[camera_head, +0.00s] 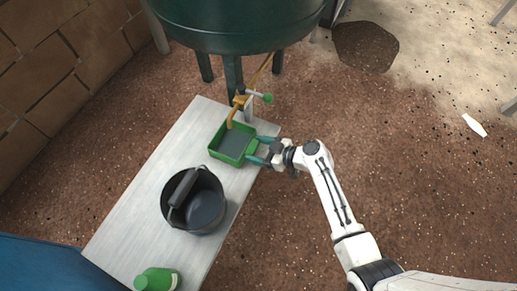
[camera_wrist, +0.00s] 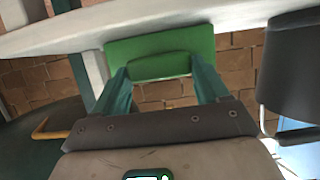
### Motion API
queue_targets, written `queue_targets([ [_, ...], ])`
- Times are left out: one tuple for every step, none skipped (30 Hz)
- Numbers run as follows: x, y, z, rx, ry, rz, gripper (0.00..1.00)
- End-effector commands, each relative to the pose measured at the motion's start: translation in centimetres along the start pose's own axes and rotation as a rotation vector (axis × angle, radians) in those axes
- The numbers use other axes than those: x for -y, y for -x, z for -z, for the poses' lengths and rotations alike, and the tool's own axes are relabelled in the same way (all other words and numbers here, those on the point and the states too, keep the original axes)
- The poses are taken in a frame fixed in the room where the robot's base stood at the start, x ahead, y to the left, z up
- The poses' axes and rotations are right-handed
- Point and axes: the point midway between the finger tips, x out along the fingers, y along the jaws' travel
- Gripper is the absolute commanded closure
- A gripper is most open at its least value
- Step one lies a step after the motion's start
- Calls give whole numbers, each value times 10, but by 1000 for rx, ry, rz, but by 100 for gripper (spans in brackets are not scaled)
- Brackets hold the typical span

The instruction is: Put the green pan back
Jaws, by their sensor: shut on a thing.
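The green pan (camera_head: 233,143) is a shallow rectangular tray with a dark grey inside. It is at the far end of the pale bench, under the yellow spout of the tap (camera_head: 240,100). My gripper (camera_head: 257,149) reaches in from the right and is shut on the pan's right side. In the wrist view the pan (camera_wrist: 160,45) shows between my two teal fingers (camera_wrist: 160,72). I cannot tell whether the pan rests on the bench or is just above it.
A dark bucket (camera_head: 205,212) with its handle stands on the pale bench (camera_head: 125,208), nearer than the pan. A green bottle (camera_head: 157,280) is at the near end. A big green tank (camera_head: 238,25) on legs stands behind. Brown ground right of the bench is mostly clear.

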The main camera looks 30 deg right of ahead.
Motion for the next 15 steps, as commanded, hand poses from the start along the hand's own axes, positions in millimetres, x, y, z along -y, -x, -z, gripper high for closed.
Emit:
queue_targets([
  [0, -1, -1, -1, 0, 0, 63],
  [0, -1, -2, -1, 0, 0, 63],
  [0, 0, -1, 0, 0, 0, 22],
  [0, 0, -1, 0, 0, 0, 19],
  [0, 0, -1, 0, 0, 0, 17],
  [0, 0, -1, 0, 0, 0, 13],
  [0, 0, -1, 0, 0, 0, 10],
  [0, 0, -1, 0, 0, 0, 7],
  [0, 0, -1, 0, 0, 0, 3],
  [0, 0, -1, 0, 0, 0, 1],
  [0, 0, -1, 0, 0, 0, 1],
  [0, 0, -1, 0, 0, 0, 1],
  [0, 0, -1, 0, 0, 0, 1],
  [0, 0, -1, 0, 0, 0, 1],
  [0, 0, -1, 0, 0, 0, 1],
])
